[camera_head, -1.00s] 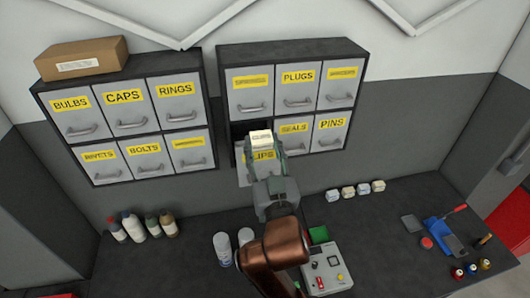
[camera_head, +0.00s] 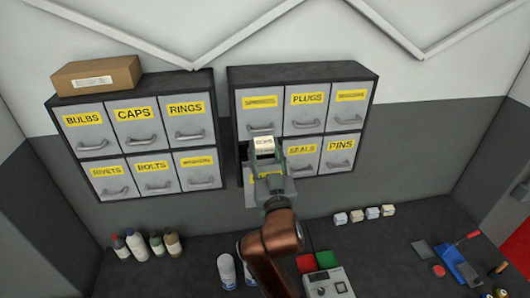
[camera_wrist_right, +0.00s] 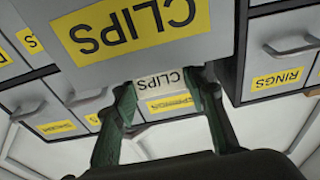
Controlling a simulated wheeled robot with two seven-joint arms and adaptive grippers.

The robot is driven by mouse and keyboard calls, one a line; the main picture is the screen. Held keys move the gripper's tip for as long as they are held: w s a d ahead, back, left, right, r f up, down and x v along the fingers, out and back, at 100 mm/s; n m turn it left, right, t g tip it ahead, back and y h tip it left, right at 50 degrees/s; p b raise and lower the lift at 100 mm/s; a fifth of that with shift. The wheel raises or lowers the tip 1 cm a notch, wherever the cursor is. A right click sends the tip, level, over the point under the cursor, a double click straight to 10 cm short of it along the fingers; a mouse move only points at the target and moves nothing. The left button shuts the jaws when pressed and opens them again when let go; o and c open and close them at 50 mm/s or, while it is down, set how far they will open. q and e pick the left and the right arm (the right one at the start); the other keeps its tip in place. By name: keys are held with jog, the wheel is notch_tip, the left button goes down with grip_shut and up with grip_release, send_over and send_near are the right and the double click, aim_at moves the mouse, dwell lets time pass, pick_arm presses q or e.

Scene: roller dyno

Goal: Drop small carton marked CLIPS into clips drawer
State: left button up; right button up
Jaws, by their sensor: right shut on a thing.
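The small white carton marked CLIPS (camera_head: 263,144) is held between the fingertips of my right gripper (camera_head: 267,164). In the right wrist view the carton (camera_wrist_right: 163,81) shows its CLIPS label upside down between the two green-grey fingers (camera_wrist_right: 165,100). The clips drawer (camera_head: 253,194) is pulled out at the lower left of the right cabinet. Its yellow-labelled front (camera_wrist_right: 130,35) fills the top of the wrist view. In the head view the carton appears above the drawer front, and my gripper hides much of that front. The drawer's inside is hidden. My left gripper is not in view.
The right cabinet (camera_head: 303,78) has other closed drawers around the clips drawer. A left cabinet (camera_head: 135,102) carries a brown box (camera_head: 97,75). Bottles (camera_head: 137,245), spray cans (camera_head: 227,271), small cartons (camera_head: 364,215) and a control box (camera_head: 326,284) stand on the bench below.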

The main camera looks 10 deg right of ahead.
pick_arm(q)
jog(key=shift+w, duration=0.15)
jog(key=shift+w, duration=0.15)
pick_arm(e)
jog(key=o, duration=1.3)
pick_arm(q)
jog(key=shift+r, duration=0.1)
pick_arm(e)
jog(key=shift+s, duration=0.15)
pick_arm(q)
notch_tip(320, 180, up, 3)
jog(key=p, duration=0.3)
pick_arm(e)
jog(key=s+r, duration=0.2)
jog(key=s, duration=0.7)
jog(key=shift+s, duration=0.4)
jog(key=shift+a, duration=0.1)
